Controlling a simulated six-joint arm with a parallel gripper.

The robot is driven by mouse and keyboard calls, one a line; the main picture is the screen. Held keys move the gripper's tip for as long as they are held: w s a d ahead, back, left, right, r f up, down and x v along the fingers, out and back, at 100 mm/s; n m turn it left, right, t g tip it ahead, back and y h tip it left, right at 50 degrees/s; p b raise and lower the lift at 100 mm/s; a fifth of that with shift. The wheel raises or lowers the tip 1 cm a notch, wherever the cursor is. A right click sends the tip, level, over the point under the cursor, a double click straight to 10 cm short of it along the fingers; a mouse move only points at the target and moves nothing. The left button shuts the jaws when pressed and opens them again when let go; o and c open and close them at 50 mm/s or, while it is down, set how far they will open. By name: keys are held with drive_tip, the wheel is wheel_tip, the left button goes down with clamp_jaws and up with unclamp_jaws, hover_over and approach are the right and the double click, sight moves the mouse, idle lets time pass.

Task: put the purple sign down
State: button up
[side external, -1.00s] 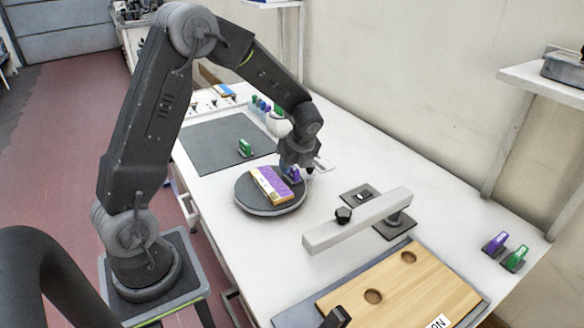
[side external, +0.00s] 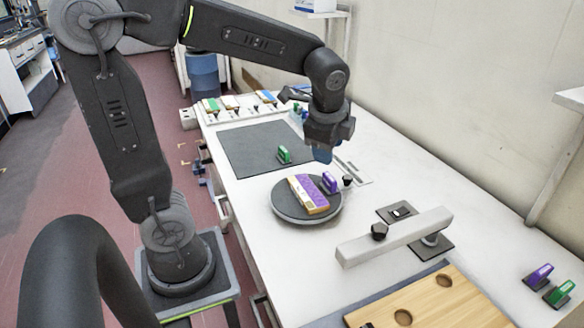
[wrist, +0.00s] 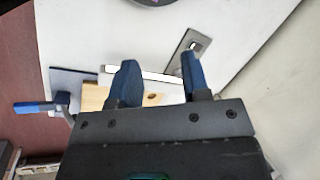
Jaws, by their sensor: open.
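A small purple sign (side external: 330,182) stands upright on the round dark turntable (side external: 285,208), at its right edge. Only a dark edge of the turntable (wrist: 152,2) shows at the top of that view, and the sign is not visible there.
A green sign (side external: 284,155) stands on the dark mat (side external: 250,150). Another purple sign (side external: 540,273) and a green one (side external: 560,292) stand at the right.

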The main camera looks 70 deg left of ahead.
drive_tip(key=s+d+r+n+t+h, duration=0.1)
drive_tip(key=s+d+n+t+h, duration=0.1)
drive_tip(key=s+d+n, duration=0.5)
drive_tip(key=shift+s+r+n+t+h, duration=0.4)
drive_tip(key=shift+s+n+t, duration=0.2)
drive_tip(key=shift+s+n, duration=1.6)
